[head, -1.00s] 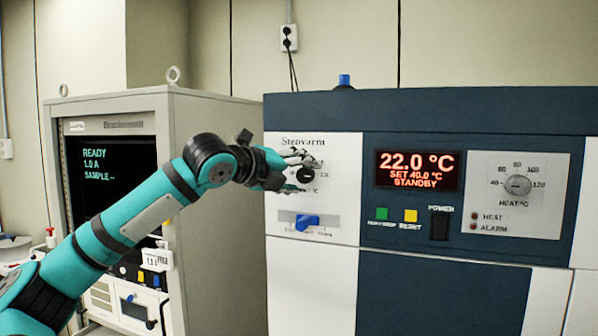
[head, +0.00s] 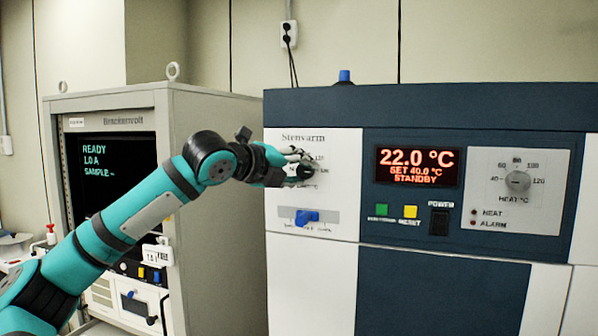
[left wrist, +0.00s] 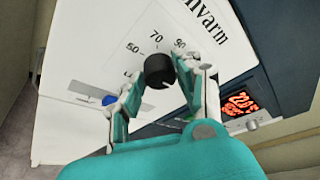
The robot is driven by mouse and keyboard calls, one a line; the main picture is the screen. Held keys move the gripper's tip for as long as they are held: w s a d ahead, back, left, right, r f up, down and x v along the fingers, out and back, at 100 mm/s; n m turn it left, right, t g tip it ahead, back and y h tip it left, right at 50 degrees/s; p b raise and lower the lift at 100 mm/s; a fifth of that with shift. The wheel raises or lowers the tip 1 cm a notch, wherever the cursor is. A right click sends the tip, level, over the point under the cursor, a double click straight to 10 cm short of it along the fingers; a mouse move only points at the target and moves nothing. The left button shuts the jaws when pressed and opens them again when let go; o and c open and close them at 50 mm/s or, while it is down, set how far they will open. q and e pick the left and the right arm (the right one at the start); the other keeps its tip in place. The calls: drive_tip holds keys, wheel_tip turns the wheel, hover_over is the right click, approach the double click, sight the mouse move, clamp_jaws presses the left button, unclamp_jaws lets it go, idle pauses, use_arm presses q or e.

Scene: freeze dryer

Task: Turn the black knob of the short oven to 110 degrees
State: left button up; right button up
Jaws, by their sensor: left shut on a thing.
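The black knob (head: 306,171) sits on the white upper left panel (head: 341,150) of the blue and white oven. My left gripper (head: 297,169) comes in from the left and is shut on this knob. In the left wrist view the round black knob (left wrist: 158,71) sits between the two fingertips, with a pale pointer mark toward its lower right. Dial numbers 50, 70 and 90 show around it; the rest of the scale is hidden by the fingers. The oven display (head: 417,166) reads 22.0 °C, SET 40.0 °C, STANDBY. My right gripper is out of view.
A blue slider (head: 307,217) is just below the knob. Green (head: 381,210) and yellow (head: 410,212) buttons, a black power switch (head: 439,222) and a grey heat knob (head: 517,182) are to the right. A grey cabinet (head: 215,190) stands behind my arm.

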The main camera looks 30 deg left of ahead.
use_arm(q)
drive_tip(key=n, duration=0.1)
drive_tip(key=n+t, duration=0.1)
drive_tip(key=shift+f+n+h+b, duration=0.35)
drive_tip(key=shift+n+h+b, duration=0.05)
drive_tip(key=n+t+b, duration=0.1)
drive_tip(key=n+b, duration=0.1)
drive_tip(key=n, duration=0.1)
drive_tip(key=shift+f+n+t, duration=0.1)
drive_tip(key=shift+n+t, duration=0.2)
drive_tip(key=shift+n+h, duration=0.3)
drive_tip(key=shift+n, duration=0.2)
drive_tip(key=o, duration=1.1)
drive_tip(key=shift+a, duration=0.1)
drive_tip(key=shift+o, duration=0.2)
drive_tip(key=shift+s, duration=0.1)
